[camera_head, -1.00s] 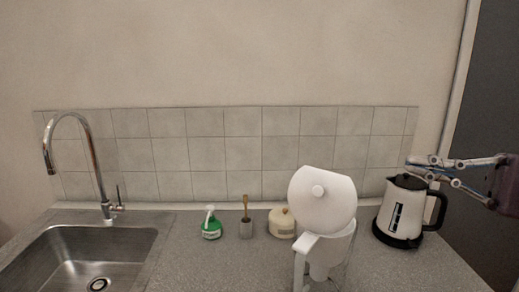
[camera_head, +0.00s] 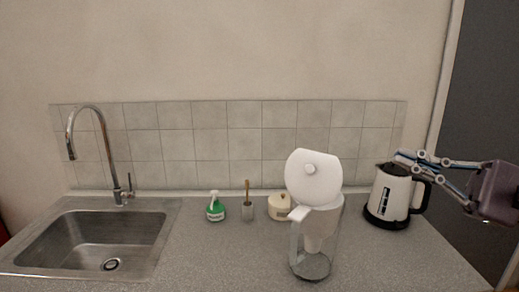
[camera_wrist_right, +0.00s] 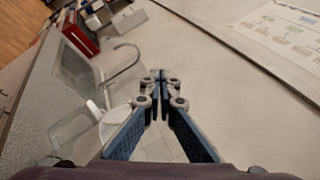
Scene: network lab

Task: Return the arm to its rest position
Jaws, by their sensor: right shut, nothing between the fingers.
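My right gripper (camera_head: 400,157) comes in from the right in the head view, in front of the upper part of the white and black kettle (camera_head: 390,196). In the right wrist view its fingers (camera_wrist_right: 160,75) meet at the tips, shut with nothing between them. I cannot tell from the head view whether it touches the kettle. My left gripper is in neither view.
A white pitcher (camera_head: 317,215) with a raised round lid stands on the counter (camera_head: 215,265) left of the kettle. The sink (camera_head: 95,240) and tap (camera_head: 100,140) are left.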

